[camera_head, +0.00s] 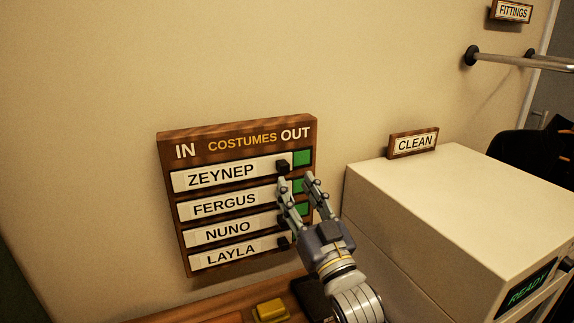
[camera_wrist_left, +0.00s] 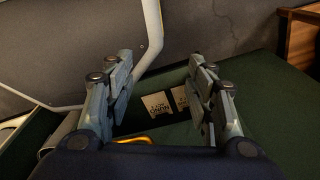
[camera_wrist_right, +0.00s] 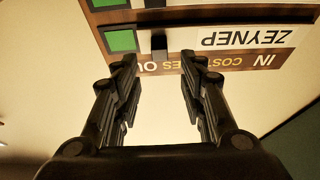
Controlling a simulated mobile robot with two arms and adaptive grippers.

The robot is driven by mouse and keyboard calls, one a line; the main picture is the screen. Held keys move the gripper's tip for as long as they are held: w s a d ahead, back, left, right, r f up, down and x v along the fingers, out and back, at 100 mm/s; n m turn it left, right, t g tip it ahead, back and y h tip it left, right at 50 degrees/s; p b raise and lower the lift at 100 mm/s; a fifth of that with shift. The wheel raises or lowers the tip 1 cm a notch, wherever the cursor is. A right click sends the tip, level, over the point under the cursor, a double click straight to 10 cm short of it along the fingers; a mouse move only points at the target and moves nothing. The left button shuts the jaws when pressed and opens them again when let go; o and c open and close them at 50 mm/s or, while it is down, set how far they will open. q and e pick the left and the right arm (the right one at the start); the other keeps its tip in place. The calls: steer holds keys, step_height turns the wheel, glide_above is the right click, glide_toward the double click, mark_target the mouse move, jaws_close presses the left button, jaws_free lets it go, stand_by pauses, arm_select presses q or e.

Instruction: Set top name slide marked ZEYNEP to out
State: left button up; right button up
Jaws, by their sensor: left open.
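The wooden COSTUMES board (camera_head: 240,133) hangs on the wall with several name slides, IN at left and OUT at right. The top slide, ZEYNEP (camera_head: 225,175), sits at the left, with a green patch (camera_head: 302,158) bare at its right end. Its black knob (camera_head: 283,166) is at the slide's right end. My right gripper (camera_head: 296,181) is open and empty, just below and right of that knob. In the right wrist view, upside down, the knob (camera_wrist_right: 158,44) lies beyond and between the open fingertips. My left gripper (camera_wrist_left: 161,70) is open and empty, away from the board.
FERGUS (camera_head: 225,205), NUNO (camera_head: 228,232) and LAYLA (camera_head: 230,254) slides sit below, also at the left. A white box (camera_head: 430,200) with a CLEAN sign (camera_head: 414,143) stands right of my right arm. Small cards (camera_wrist_left: 157,105) lie beyond the left fingers.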

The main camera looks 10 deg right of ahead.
mark_target(286, 168)
steer(key=x, duration=0.3)
steer(key=shift+w+a+p, duration=0.1)
steer(key=shift+w+p, duration=0.2)
steer(key=shift+p, duration=0.1)
steer(key=shift+p+x, duration=0.3)
steer(key=shift+x, duration=0.8)
steer(key=shift+w, duration=0.1)
steer(key=shift+c, duration=0.3)
arm_select(q)
steer(key=shift+w+d+r, duration=0.15)
steer(key=shift+w+r, duration=0.55)
steer(key=shift+r, duration=0.3)
arm_select(e)
jaws_close()
